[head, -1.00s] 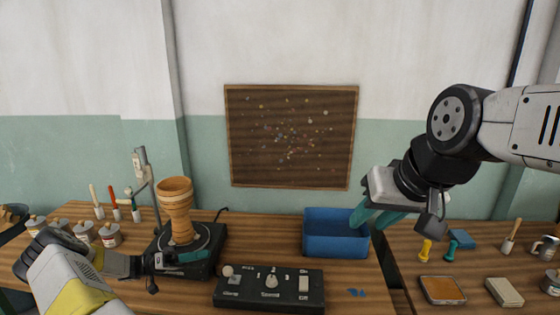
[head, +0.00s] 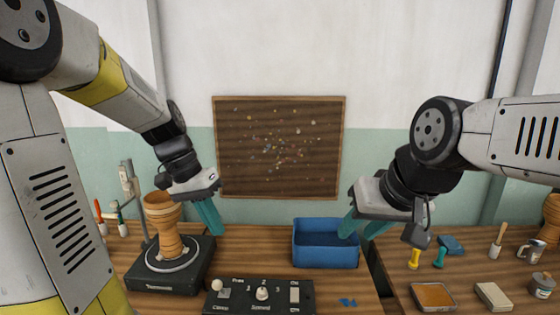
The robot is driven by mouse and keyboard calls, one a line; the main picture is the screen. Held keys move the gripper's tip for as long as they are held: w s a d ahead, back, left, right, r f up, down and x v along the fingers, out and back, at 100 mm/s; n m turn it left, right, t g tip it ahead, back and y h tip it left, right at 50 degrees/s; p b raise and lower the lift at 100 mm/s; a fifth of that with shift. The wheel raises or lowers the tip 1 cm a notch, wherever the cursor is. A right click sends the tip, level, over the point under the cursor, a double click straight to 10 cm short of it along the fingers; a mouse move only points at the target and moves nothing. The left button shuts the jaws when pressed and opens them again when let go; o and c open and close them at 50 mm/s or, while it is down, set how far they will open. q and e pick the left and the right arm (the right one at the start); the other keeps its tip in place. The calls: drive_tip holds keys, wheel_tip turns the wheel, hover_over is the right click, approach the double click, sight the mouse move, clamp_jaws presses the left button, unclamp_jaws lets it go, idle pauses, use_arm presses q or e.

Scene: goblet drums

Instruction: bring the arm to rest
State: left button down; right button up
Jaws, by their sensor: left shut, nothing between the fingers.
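My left arm is raised, and my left gripper (head: 215,232) hangs with its teal fingers pointing down, shut and empty. It is to the right of the wooden goblet drum (head: 163,222) and apart from it. The drum stands upright on the round plate of a black machine (head: 184,278). My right gripper (head: 357,234) hangs over the right part of the blue bin (head: 325,257), its teal fingers apart and nothing seen between them.
A control box (head: 262,294) with knobs stands at the front. Small blue pieces (head: 348,302) lie beside it. A speckled board (head: 280,150) hangs on the wall.

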use_arm(q)
drive_tip(key=s+r+n+t+y, duration=0.1)
drive_tip(key=s+r+n+t, duration=0.2)
drive_tip(key=s+r+t, duration=0.3)
drive_tip(key=s, duration=0.4)
drive_tip(key=shift+s+d+r+y, duration=0.15)
drive_tip(key=shift+s+d+y, duration=0.1)
drive_tip(key=shift+s+y, duration=0.15)
use_arm(e)
drive_tip(key=shift+o, duration=0.4)
idle(0.5)
